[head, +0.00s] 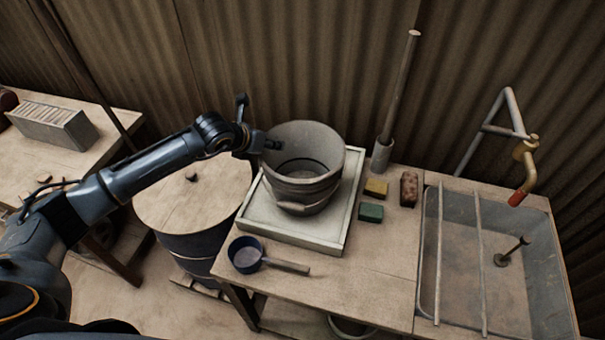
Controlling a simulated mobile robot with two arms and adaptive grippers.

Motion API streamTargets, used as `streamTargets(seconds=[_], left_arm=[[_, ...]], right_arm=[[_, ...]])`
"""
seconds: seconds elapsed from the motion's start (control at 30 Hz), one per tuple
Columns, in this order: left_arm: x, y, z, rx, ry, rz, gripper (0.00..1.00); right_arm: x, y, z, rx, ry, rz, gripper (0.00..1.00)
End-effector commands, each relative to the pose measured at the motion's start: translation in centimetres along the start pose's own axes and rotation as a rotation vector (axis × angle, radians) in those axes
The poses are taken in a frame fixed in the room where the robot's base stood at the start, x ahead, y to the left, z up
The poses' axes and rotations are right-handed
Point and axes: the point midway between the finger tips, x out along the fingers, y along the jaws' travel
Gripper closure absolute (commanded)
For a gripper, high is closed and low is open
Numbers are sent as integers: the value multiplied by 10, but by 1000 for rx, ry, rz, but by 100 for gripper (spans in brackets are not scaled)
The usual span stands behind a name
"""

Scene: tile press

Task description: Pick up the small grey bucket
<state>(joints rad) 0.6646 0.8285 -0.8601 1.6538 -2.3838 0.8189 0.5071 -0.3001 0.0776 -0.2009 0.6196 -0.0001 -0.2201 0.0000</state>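A grey bucket (312,189) stands upright on a pale square tray (337,220) at the back of the workbench. It has a wide open mouth, with bands and a handle lower on its side. My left gripper (270,142) is at the bucket's upper left rim. Its dark tip overlaps the rim, and I cannot tell whether it grips the wall or only lies against it. My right gripper is out of view. Part of another round container (350,328) shows below the bench's front edge.
A dark blue ladle-like pan (246,255) lies in front of the tray. Yellow (376,188) and green (370,212) blocks, a brown brush-like block (409,189) and a pole in a holder (382,155) stand right. A sink (540,262) is far right; a lidded drum (190,208) left.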

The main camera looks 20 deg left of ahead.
Motion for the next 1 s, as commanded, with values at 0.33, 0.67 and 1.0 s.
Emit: streamTargets(seconds=[0.33,0.67,1.0], left_arm=[[0,0,0,0,0,0,100],[-1,0,3,-3,-6,-2,100],[-3,0,4,-2,-6,-2,100]], right_arm=[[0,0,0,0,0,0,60],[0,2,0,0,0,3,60],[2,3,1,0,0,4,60]])
